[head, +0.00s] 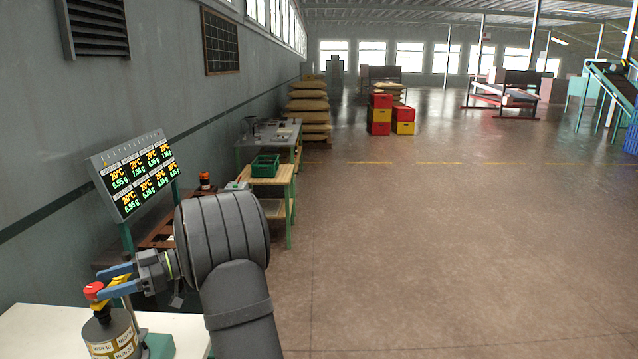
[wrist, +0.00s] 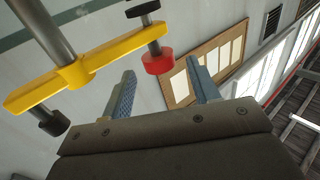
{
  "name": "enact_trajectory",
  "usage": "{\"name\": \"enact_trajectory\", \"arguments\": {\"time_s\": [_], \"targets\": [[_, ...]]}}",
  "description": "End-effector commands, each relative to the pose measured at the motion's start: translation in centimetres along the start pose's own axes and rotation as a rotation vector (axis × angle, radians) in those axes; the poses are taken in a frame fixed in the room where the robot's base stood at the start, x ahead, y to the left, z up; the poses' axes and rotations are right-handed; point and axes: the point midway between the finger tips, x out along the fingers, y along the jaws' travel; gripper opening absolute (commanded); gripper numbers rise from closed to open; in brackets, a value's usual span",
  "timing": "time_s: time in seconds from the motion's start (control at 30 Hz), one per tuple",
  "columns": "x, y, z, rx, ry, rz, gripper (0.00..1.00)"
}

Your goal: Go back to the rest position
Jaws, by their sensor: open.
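My gripper (head: 102,284) reaches left over a white table at the lower left in the head view. Its blue fingers are open, and they also show in the wrist view (wrist: 160,67). A red knob (head: 93,290) on a yellow crossbar (head: 121,281) appears close to the fingertips. In the wrist view the red knob (wrist: 157,62) appears between the finger tips, not visibly gripped. The yellow crossbar (wrist: 75,75) sits on a grey post. I cannot tell whether the fingers touch the knob. A grey labelled drum (head: 113,338) stands below the gripper. The rest position is not marked in view.
The white table top (head: 40,325) carries the drum. A readout panel (head: 138,175) stands behind the gripper. A wooden bench (head: 268,176) with a green crate (head: 265,165) is beyond.

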Motion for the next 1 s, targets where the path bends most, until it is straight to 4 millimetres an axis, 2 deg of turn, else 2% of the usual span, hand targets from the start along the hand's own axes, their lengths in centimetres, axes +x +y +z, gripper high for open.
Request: {"name": "enact_trajectory", "arguments": {"time_s": [0.1,0.3,1.0], "targets": [[2.5,-0.1,0.0,0.001,0.000,-0.003,0.55],[6.0,-0.1,0.0,0.002,0.000,0.016,0.55],[5.4,1.0,0.0,0.002,-0.001,0.592,0.55]]}}
